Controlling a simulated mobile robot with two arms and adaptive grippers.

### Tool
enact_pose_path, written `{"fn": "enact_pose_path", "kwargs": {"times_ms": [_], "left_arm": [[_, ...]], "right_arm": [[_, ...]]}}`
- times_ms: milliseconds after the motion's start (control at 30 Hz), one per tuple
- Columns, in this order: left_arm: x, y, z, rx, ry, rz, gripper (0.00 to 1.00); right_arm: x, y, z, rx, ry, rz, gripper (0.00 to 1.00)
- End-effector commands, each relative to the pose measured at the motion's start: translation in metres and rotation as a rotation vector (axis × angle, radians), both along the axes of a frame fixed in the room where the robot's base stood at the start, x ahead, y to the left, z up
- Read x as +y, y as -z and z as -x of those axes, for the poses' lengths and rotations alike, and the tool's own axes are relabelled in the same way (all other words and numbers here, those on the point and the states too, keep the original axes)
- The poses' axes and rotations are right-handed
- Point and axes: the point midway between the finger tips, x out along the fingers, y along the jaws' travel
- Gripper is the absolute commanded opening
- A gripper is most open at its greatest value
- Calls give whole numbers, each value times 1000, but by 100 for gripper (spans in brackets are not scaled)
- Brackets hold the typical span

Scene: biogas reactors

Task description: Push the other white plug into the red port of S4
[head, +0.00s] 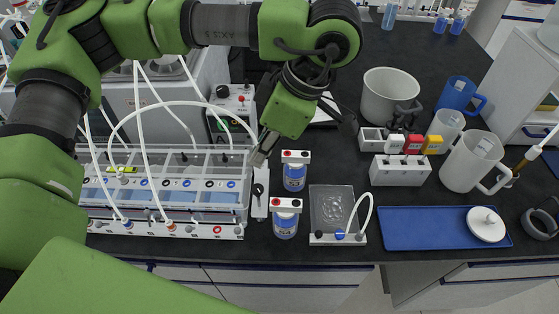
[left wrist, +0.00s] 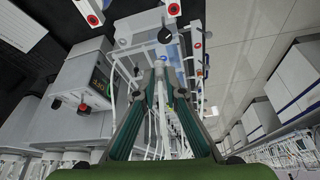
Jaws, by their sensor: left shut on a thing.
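My left gripper (head: 262,152) is at the right end of the reactor rack, tilted down. In the left wrist view its fingers (left wrist: 160,72) close on a white plug (left wrist: 160,62) with a white tube. In the head view the tube (head: 200,104) arches over the rack to the gripper. The plug is largely hidden by the fingers there. Just right of the gripper stand two blue-liquid bottles (head: 294,178) (head: 285,222) with white caps bearing a red and a dark port. The rack's front strip (head: 204,231) has several coloured ports, one red. I cannot read an S4 label. My right gripper is not in view.
The reactor rack (head: 165,205) stands at the left with several hanging tubes. A clear plate (head: 331,207) with a tubed white base is right of the bottles. Further right are a white connector block (head: 400,171), jugs (head: 473,162) and a blue tray (head: 425,228).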

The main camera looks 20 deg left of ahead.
Motion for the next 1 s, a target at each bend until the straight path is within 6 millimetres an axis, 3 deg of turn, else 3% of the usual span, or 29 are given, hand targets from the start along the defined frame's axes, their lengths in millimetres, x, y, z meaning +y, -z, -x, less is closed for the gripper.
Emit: {"fn": "enact_pose_path", "kwargs": {"times_ms": [200,400,667,1000], "left_arm": [[-20,6,11,4,-556,-1,1],[-34,10,19,1,-880,0,1],[-39,16,22,-3,-993,-1,1],[-38,44,22,-4,-991,-1,1]], "right_arm": [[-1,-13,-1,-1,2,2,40],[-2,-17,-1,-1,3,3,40],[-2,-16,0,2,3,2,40],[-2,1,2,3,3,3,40]]}}
